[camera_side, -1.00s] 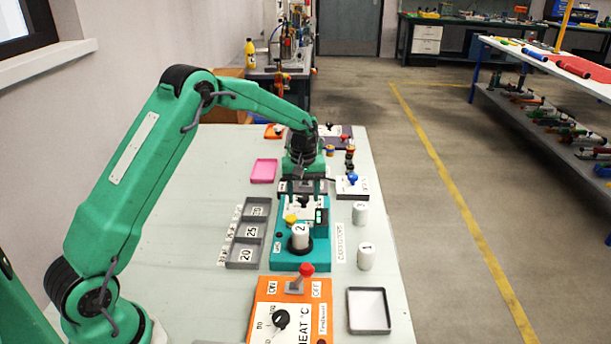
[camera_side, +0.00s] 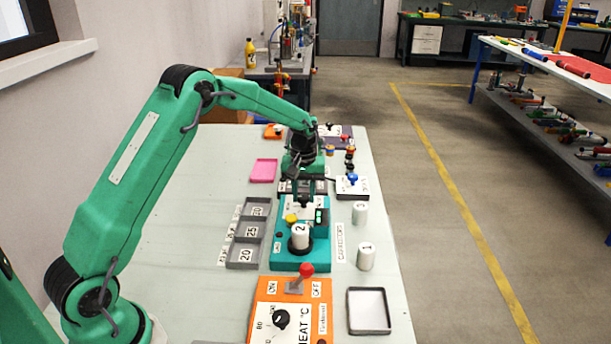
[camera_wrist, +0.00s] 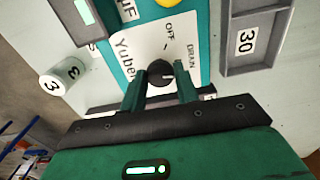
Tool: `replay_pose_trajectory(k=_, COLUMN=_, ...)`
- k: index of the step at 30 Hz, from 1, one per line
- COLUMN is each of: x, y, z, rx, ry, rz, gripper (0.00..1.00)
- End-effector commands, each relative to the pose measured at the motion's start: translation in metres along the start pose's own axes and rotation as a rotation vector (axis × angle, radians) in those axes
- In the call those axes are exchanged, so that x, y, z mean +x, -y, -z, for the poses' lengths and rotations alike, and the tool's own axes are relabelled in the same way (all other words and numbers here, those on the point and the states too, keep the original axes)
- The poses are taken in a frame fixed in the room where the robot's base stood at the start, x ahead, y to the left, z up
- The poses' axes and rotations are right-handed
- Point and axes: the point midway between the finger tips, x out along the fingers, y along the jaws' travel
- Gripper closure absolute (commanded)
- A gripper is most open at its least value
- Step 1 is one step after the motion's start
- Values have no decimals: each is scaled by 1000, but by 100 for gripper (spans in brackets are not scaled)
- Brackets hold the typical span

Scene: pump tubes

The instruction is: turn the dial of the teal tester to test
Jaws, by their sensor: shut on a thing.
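The teal tester (camera_side: 284,264) stands on the table below my gripper (camera_side: 304,199), with a white capacitor marked 2 (camera_side: 300,237) upright in its round socket. In the wrist view its black dial (camera_wrist: 159,73) sits on the white face plate (camera_wrist: 141,36), between my two fingers. My gripper (camera_wrist: 160,84) is shut on the dial. The words OFF and DRAIN show on the plate; a test mark is not visible. A light line on the dial points roughly right, near DRAIN. A yellow button (camera_wrist: 168,2) and a lit green display (camera_wrist: 84,11) are also on the tester.
White cylinders marked 3 (camera_side: 360,213) and 1 (camera_side: 366,256) stand right of the tester. A grey sorting tray (camera_side: 246,233) is close on its left. An orange heater box (camera_side: 266,296) with a red-knobbed lever stands nearer the camera. A pink tray (camera_side: 263,171) lies further back.

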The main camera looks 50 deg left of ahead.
Motion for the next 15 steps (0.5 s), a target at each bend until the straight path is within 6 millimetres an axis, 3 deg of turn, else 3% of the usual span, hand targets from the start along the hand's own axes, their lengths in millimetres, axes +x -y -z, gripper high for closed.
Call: replay_pose_trajectory(k=15, x=-1, y=0, z=0, rx=451, ry=-1, rz=0, gripper=92)
